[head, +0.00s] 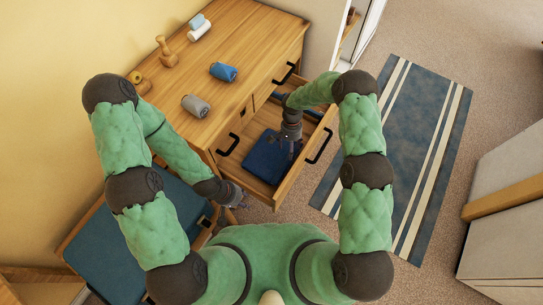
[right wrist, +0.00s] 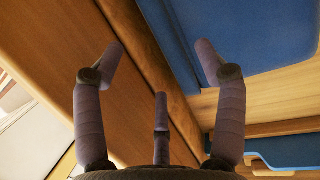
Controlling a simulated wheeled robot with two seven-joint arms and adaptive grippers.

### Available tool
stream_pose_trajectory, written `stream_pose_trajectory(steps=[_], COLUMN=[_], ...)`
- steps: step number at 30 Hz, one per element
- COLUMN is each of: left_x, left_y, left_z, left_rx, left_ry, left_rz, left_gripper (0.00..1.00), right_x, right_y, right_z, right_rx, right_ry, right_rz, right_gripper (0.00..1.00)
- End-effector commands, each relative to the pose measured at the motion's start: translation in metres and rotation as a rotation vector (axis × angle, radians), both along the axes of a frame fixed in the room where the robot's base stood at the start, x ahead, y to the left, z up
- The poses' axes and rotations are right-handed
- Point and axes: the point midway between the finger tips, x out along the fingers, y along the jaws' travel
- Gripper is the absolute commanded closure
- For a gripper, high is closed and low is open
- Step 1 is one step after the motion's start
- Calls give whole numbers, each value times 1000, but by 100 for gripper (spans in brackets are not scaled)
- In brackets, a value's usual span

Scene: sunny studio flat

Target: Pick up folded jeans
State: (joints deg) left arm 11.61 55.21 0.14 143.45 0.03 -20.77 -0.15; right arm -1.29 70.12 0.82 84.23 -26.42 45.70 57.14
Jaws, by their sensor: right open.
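The folded jeans (head: 265,158) are a flat dark blue bundle lying in the open drawer (head: 259,189). In the right wrist view the jeans (right wrist: 240,32) fill the upper right, beside the drawer's wooden wall. My right gripper (head: 292,148) is over the drawer and hides part of the jeans in the head view. In the right wrist view its fingers (right wrist: 160,60) are spread, with nothing between them; one fingertip overlaps the jeans, but contact cannot be told. My left gripper (head: 237,197) hangs just outside the drawer's left end, small and unclear.
A blue-cushioned bench (head: 125,245) stands at left. A striped rug (head: 395,150) lies on open floor at right.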

Motion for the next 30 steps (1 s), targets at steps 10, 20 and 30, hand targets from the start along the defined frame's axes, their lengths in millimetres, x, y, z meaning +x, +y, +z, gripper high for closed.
stream_pose_trajectory(steps=[10,20,30], left_x=[0,0,0], left_y=[0,0,0], left_z=[-11,-25,-24], left_rx=[0,0,0], left_ry=[0,0,0], left_rz=[0,0,0], left_gripper=[60,60,60], right_x=[-9,-20,-20], right_y=[-1,-3,-3], right_z=[-31,-69,-69], right_rx=[0,1,0], right_ry=[1,-1,-1], right_rz=[0,-1,0], right_gripper=[28,28,62])
